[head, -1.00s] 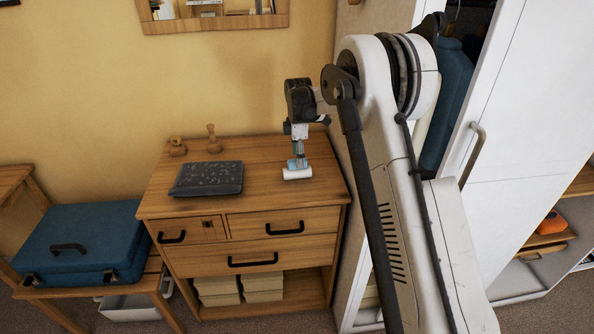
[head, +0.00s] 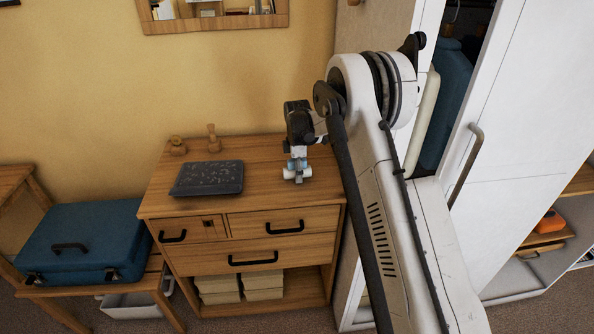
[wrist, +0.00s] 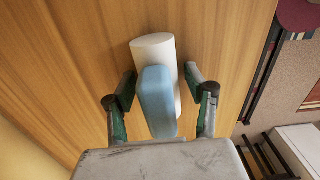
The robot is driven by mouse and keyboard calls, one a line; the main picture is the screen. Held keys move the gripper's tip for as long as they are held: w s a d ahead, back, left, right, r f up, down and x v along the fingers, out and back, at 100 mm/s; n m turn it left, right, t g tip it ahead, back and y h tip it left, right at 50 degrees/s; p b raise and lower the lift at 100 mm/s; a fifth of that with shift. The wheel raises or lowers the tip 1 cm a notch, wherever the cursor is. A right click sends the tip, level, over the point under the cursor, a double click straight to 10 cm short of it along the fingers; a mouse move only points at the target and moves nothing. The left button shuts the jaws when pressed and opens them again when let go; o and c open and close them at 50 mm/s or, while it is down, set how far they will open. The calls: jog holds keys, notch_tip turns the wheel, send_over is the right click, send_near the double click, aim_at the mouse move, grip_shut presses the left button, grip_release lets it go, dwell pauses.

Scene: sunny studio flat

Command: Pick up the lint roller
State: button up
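The lint roller lies on top of the wooden dresser (head: 262,203); its white roll (wrist: 152,48) and light blue part (wrist: 157,101) fill the middle of the wrist view. In the head view the roller (head: 306,171) is mostly hidden behind my gripper (head: 297,177), which is low over the right side of the dresser top. In the wrist view my gripper (wrist: 160,92) is open, with one finger on each side of the blue part and gaps showing between. The lower end of the roller is hidden by the gripper body.
A dark patterned tray (head: 207,178) lies left of the roller. Two small wooden items (head: 212,138) stand at the back left of the dresser top. A white wardrobe (head: 535,110) stands to the right. A blue case (head: 85,235) sits on a low table at left.

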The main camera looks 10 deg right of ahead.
jog(key=c, duration=1.1)
jog(key=shift+o, duration=0.2)
jog(key=shift+r, duration=0.1)
jog(key=shift+r, duration=0.4)
jog(key=r, duration=0.2)
jog(key=a+r+b, duration=0.1)
jog(key=shift+s+r, duration=0.3)
jog(key=shift+r, duration=0.05)
jog(key=s+a+r+b, duration=0.1)
jog(key=s+a+r, duration=0.5)
jog(key=a, duration=0.3)
notch_tip(320, 180, up, 8)
jog(key=p, duration=0.3)
jog(key=shift+r, duration=0.2)
jog(key=shift+w+d, duration=0.1)
